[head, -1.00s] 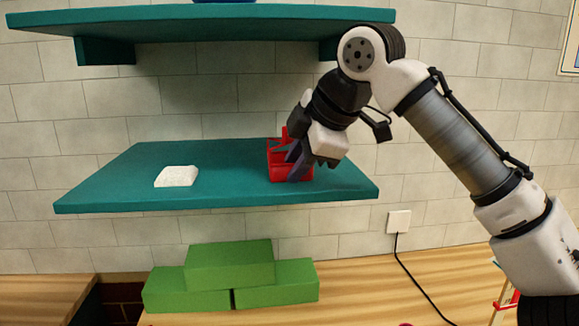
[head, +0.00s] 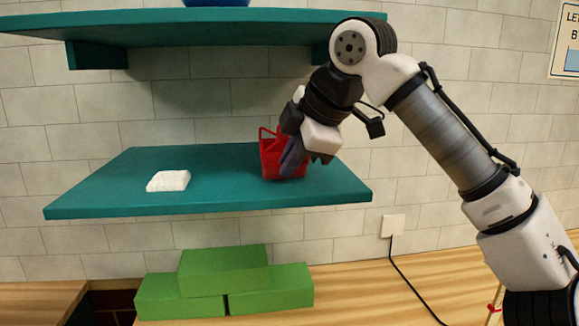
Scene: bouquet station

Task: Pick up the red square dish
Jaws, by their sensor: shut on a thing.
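The red square dish (head: 269,158) is at the right part of the lower teal shelf (head: 110,195) in the head view. My gripper (head: 290,158) comes down on it from the upper right and is shut on it. The dish looks tilted, with its far left edge raised. The fingers cover part of its right side, and I cannot tell whether its underside still touches the shelf.
A white block (head: 168,181) lies on the left part of the same shelf. Green blocks (head: 224,272) are stacked on the wooden counter (head: 405,290) below. A wall socket (head: 393,225) with a black cable is at the right.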

